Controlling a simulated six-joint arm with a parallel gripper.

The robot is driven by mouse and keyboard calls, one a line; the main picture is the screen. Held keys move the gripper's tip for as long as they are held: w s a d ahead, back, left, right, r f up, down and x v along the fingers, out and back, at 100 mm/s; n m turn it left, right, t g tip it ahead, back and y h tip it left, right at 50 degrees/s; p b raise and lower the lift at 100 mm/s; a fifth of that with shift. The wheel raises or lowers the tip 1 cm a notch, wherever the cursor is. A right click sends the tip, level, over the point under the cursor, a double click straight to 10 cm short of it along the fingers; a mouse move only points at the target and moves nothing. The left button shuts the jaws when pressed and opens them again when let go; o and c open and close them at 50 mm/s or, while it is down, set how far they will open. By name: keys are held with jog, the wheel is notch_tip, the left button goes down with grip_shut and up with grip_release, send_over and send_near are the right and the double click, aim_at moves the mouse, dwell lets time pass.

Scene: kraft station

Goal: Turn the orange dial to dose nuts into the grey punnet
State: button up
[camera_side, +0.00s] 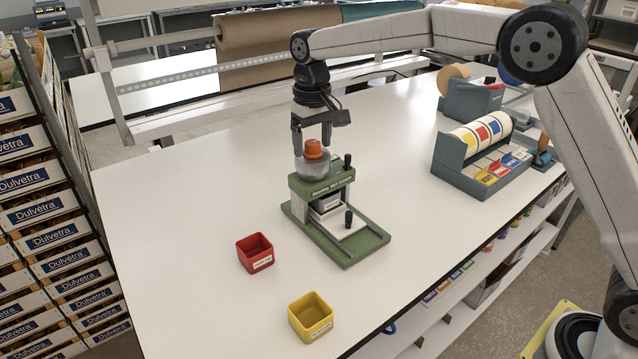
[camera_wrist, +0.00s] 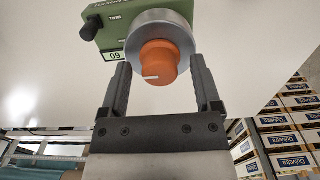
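The orange dial (camera_side: 314,149) sits on top of the round silvery hopper (camera_side: 312,168) of a green dispenser (camera_side: 322,186). In the wrist view the dial (camera_wrist: 158,62) shows a white pointer line on its side, and a label reading "60" or "09" is on the green body. My gripper (camera_side: 312,142) points down at the dial. In the wrist view its fingers (camera_wrist: 160,66) are open, one on each side of the dial, with gaps between. A light grey punnet (camera_side: 327,205) with a label stands under the dispenser head, partly hidden by it; its contents are not visible.
A red punnet (camera_side: 256,252) and a yellow punnet (camera_side: 311,318) stand apart on the white table (camera_side: 185,225), left and front of the dispenser. A label dispenser (camera_side: 480,155) and a tape dispenser (camera_side: 470,98) stand at the right. Black knobs (camera_side: 348,161) rise from the dispenser's right side.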

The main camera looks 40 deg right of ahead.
aim_at(317, 142)
jog(key=shift+r, duration=3.95)
jog(key=shift+f, duration=0.15)
jog(key=shift+s+d+f, duration=0.25)
jog(key=shift+d+f, duration=0.05)
jog(key=shift+f, duration=0.1)
jog(key=s+d+f+t, duration=0.1)
jog(key=s+d+f, duration=0.1)
jog(key=s+f, duration=0.4)
jog(key=s+d+f, duration=0.3)
jog(key=s+f, duration=0.3)
jog(key=s, duration=0.5)
jog(key=s+d+f+t, duration=0.1)
jog(key=s+d+f, duration=0.2)
jog(key=s+f, duration=0.4)
jog(key=shift+s+d+f+t, duration=0.15)
jog(key=shift+s+t, duration=0.15)
jog(key=shift+s, duration=0.45)
